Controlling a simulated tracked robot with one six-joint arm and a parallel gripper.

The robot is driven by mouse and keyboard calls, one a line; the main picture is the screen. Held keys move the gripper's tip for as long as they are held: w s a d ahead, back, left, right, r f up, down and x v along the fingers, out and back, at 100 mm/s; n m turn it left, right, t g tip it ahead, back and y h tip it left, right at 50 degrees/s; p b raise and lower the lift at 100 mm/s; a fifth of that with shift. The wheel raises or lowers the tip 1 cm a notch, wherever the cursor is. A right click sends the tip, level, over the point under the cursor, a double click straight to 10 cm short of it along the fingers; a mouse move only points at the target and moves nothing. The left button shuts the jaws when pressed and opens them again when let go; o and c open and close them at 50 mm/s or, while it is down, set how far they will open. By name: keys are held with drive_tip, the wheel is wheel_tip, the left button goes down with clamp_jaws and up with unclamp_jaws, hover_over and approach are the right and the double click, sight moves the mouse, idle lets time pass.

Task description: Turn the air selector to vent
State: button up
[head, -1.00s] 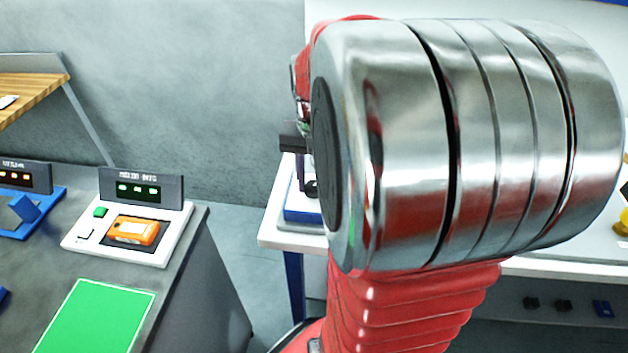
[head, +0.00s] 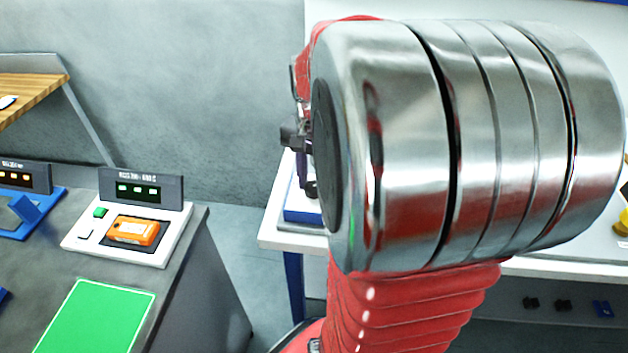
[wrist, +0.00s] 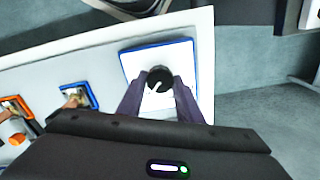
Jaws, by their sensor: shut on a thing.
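The air selector is a round black knob (wrist: 158,76) with a pale pointer mark, on a white plate with a blue border (wrist: 131,62) in the wrist view. My gripper (wrist: 158,92) has its two dark purple fingers on either side of the knob, shut on it. No position labels are readable, so I cannot tell which setting the pointer marks.
The white table (head: 285,236) also carries a small blue-framed fixture (wrist: 78,96) and an orange-framed one (wrist: 14,112) left of the selector in the wrist view. A grey bench with an orange device (head: 134,231) and a green pad (head: 98,318) stands at the left. Floor shows between them.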

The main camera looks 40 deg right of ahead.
drive_tip(key=o, duration=1)
drive_tip(key=shift+o, duration=0.2)
drive_tip(key=shift+r, duration=0.1)
wheel_tip(320, 180, up, 14)
drive_tip(key=shift+f, duration=0.2)
drive_tip(key=shift+s, duration=0.15)
